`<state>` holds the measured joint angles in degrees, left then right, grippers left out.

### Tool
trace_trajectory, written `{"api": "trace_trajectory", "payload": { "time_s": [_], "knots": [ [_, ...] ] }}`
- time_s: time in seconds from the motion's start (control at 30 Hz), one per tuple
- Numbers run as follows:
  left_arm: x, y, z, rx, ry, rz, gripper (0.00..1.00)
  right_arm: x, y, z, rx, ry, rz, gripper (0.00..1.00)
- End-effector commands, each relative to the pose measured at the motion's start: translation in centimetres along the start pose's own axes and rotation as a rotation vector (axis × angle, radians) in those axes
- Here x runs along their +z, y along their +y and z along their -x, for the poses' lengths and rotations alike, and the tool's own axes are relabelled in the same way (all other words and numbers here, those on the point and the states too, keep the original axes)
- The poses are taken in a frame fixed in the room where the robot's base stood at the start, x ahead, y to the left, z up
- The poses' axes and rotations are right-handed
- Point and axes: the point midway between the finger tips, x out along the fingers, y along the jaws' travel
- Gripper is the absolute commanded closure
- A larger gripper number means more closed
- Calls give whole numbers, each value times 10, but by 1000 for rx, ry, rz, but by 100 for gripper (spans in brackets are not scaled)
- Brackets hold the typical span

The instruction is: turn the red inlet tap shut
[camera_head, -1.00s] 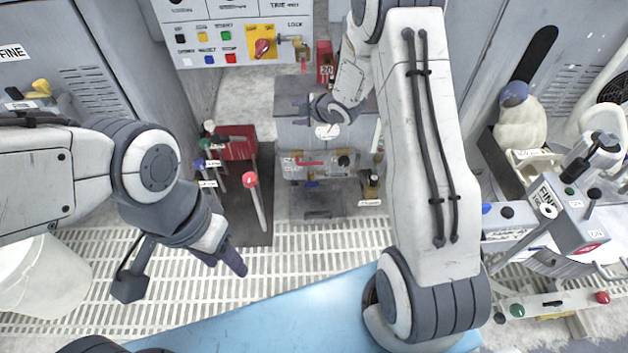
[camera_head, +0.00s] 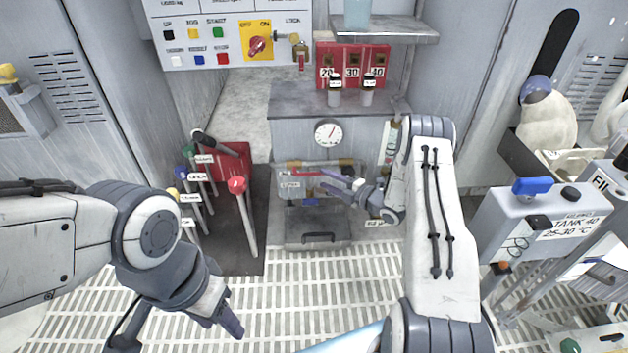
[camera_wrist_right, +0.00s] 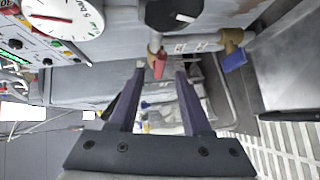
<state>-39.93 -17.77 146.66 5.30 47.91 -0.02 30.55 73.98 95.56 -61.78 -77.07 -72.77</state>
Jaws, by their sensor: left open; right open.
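The red tap (camera_wrist_right: 159,66) hangs from a brass fitting on the pipe under a black knob (camera_wrist_right: 172,12) in the right wrist view. My right gripper (camera_wrist_right: 160,72) is open, its two fingertips on either side of the red tap as seen there; I see no clear contact. In the head view my right gripper (camera_head: 326,180) is in front of the pipework below the round gauge (camera_head: 327,133), and a red part (camera_head: 307,174) shows beside its fingertips. My left gripper (camera_head: 228,318) is open and empty, low over the grating, away from the pipework.
A blue tap (camera_wrist_right: 235,61) sits on a brass fitting to the right of the red one. Several coloured-knob levers, one red (camera_head: 237,185), stand left of the pipework. A grey bin (camera_head: 316,235) is below it. The grating in front is clear.

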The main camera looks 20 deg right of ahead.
Motion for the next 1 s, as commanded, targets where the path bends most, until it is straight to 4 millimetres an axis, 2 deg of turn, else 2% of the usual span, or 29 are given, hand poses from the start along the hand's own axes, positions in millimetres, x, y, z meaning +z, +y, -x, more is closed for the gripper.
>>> {"api": "trace_trajectory", "payload": {
  "time_s": [0.03,0.1,0.3,0.47,0.7,0.77,0.83,1.0],
  "knots": [
    [1,-1,-11,0,0,0,50,-1,-5,-12,0,5,3,52],
    [1,-1,-17,0,0,0,50,0,-5,-25,1,4,4,52],
    [2,-2,-29,0,0,0,50,0,-3,-51,-1,1,1,52],
    [2,-2,-32,0,0,0,50,0,-1,-59,0,-1,-1,52],
    [2,-2,-31,0,0,0,50,0,0,-59,-1,-1,-2,52],
    [2,-2,-31,0,0,0,50,0,0,-59,-1,-1,-2,71],
    [2,-2,-31,0,0,0,50,0,0,-59,-1,-1,-2,98],
    [2,-2,-31,0,0,0,50,0,0,-59,-2,-1,-2,100]
  ]
}}
